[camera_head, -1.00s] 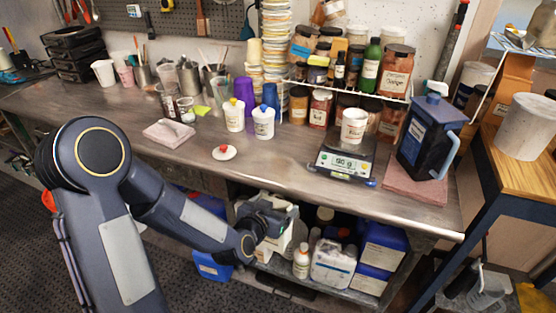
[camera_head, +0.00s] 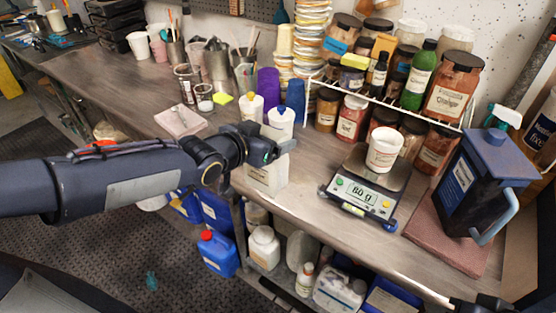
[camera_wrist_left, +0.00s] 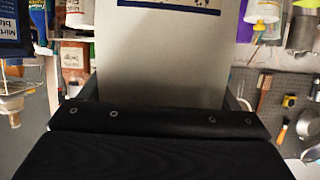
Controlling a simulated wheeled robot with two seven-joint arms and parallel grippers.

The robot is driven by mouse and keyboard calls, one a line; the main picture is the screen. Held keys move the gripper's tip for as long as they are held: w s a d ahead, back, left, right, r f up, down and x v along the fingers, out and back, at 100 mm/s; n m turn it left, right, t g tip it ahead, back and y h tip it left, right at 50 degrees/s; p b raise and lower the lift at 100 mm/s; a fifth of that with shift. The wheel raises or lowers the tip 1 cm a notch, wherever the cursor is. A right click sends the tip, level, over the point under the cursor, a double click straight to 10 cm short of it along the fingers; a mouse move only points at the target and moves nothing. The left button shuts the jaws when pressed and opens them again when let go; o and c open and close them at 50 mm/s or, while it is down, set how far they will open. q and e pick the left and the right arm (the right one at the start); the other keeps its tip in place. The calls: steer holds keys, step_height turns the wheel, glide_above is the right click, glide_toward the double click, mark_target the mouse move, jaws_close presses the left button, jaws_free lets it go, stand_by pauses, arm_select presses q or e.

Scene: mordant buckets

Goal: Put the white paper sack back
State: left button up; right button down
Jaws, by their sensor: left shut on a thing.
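My left gripper (camera_head: 264,152) is shut on the white paper sack (camera_head: 267,180), which hangs upright below it at the bench's front edge. The gripper covers the top of the sack. I cannot tell whether the sack's bottom touches the bench top (camera_head: 315,205). In the left wrist view the sack (camera_wrist_left: 170,55) is a pale, flat face between the fingers, with part of a blue-edged label at the top.
A scale (camera_head: 365,190) with a white tub (camera_head: 384,149) stands to the right, beside a dark blue jug (camera_head: 480,180). The lower shelf holds a white jar (camera_head: 264,248) and other containers. A blue canister (camera_head: 218,252) is on the floor.

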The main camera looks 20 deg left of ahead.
arm_select(q)
steer(key=w, duration=0.1)
steer(key=w+f, duration=0.1)
steer(key=w, duration=0.1)
steer(key=w+f, duration=0.1)
steer(key=shift+w+f, duration=0.15)
steer(key=shift+w, duration=0.2)
steer(key=w+f, duration=0.5)
steer(key=f, duration=0.4)
steer(key=shift+w+p, duration=0.3)
steer(key=shift+w, duration=0.1)
steer(key=shift+a+f, duration=0.1)
steer(key=shift+f+b, duration=0.25)
steer(key=shift+b, duration=0.05)
steer(key=o, duration=1.4)
